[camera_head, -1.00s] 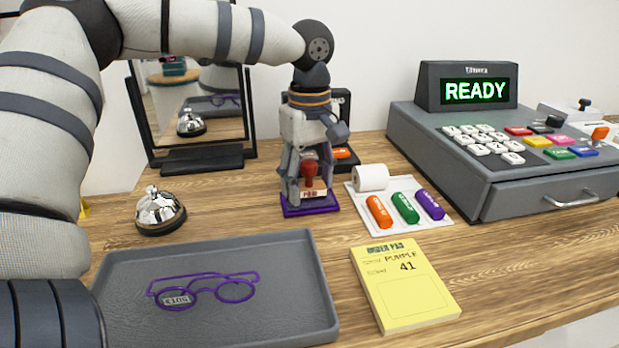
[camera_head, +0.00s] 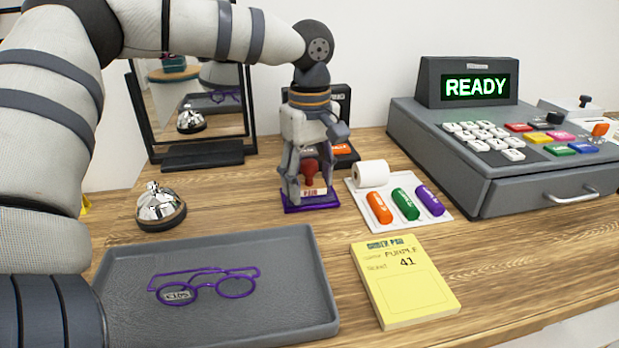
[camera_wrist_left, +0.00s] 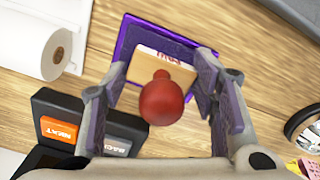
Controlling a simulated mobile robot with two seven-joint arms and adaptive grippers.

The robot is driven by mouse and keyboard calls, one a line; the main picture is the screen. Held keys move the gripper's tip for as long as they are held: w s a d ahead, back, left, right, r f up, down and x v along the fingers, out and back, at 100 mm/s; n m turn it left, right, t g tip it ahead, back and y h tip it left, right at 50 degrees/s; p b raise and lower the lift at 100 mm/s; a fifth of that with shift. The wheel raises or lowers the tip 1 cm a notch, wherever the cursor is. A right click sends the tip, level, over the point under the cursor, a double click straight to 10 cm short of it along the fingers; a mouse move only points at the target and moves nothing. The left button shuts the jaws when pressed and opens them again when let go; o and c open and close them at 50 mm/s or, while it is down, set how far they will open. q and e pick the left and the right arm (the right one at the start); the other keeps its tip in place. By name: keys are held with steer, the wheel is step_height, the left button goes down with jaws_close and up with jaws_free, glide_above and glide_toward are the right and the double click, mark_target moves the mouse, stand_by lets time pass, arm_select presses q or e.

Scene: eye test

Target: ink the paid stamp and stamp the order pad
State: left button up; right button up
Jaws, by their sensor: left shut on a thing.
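The paid stamp (camera_head: 311,173) has a red knob and a wooden block with a red-lettered label. It also shows from above in the left wrist view (camera_wrist_left: 162,100). My left gripper (camera_head: 309,192) is shut on it, with a finger on each side of the block. The stamp is upright over the purple ink pad (camera_head: 297,209), whose edge shows in the left wrist view (camera_wrist_left: 127,42). Its underside is hidden, so I cannot tell whether it touches the pad. The yellow order pad (camera_head: 405,290) lies at front right, reads "PURPLE" and "41", and has a blank box. My right gripper is not in view.
A grey tray (camera_head: 290,322) with purple glasses (camera_head: 237,287) lies front left. A bell (camera_head: 160,208) and mirror (camera_head: 205,152) stand behind. A white tray (camera_head: 439,224) with coloured capsules and a paper roll (camera_head: 371,174) is right of the stamp, before the cash register (camera_head: 440,160).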

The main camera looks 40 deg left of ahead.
mark_target(310, 160)
arm_select(q)
steer(key=shift+f, duration=0.15)
steer(key=shift+r, duration=3.6)
